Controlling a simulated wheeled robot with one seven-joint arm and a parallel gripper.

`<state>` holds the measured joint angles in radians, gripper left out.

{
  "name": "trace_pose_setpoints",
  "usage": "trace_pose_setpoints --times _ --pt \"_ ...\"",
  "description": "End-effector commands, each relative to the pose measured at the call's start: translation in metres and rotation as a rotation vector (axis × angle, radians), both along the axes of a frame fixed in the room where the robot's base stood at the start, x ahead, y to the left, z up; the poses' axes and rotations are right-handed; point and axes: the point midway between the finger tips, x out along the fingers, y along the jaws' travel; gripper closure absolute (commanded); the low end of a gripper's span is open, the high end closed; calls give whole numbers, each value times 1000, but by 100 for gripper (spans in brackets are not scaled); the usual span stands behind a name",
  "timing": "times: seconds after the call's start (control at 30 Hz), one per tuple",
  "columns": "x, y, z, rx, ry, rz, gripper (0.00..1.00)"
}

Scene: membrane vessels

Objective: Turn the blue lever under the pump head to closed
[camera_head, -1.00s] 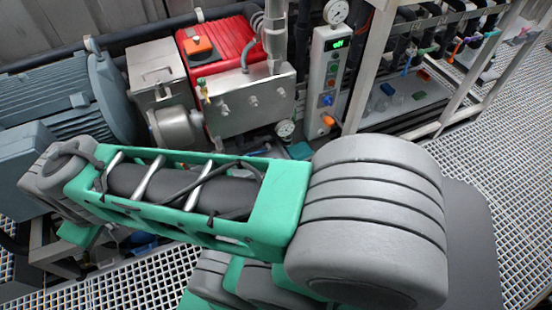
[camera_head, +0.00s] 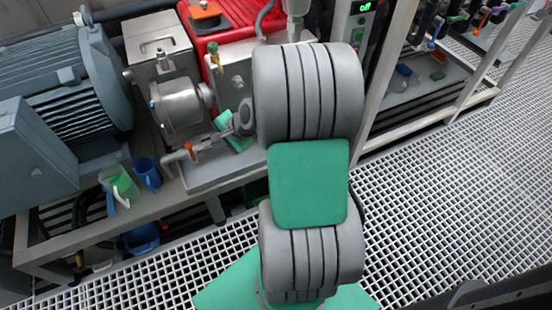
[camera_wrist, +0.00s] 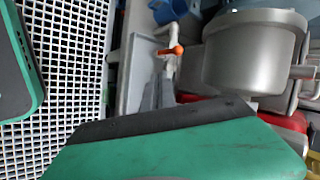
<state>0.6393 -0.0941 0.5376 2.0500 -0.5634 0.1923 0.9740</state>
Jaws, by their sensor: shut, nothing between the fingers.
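The silver pump head (camera_head: 180,107) stands on the bench in the head view; it also shows large at the upper right of the wrist view (camera_wrist: 252,55). Below it is a pipe with an orange-handled lever (camera_head: 191,151), which also shows in the wrist view (camera_wrist: 172,50). I cannot make out a blue lever under the pump head. My gripper (camera_wrist: 159,90) shows as grey fingers beyond a green and black housing. It is shut and empty, its tips a little short of the orange lever in that picture. My arm hides part of the bench in the head view.
A green jug (camera_head: 120,184) and a blue jug (camera_head: 147,174) stand left of the orange lever. A large blue-grey motor (camera_head: 70,85) is further left. A red machine (camera_head: 238,32) stands behind. Open grating floor (camera_head: 440,200) lies to the right.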

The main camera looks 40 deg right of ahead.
Motion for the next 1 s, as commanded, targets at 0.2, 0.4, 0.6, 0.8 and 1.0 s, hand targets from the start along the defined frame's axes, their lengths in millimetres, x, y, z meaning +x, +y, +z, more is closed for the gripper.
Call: trace_pose_setpoints --times 0.2,0.4,0.6,0.8,1.0 --pt "-16 -152 -197 835 -249 -978 100" --pt "-57 -216 -239 1240 -438 -1351 100" --pt "-40 -223 -245 1267 -449 -1368 100" --pt "-1 -234 -260 1264 -448 -1363 100" --pt "34 -245 -264 1263 -451 -1364 100"
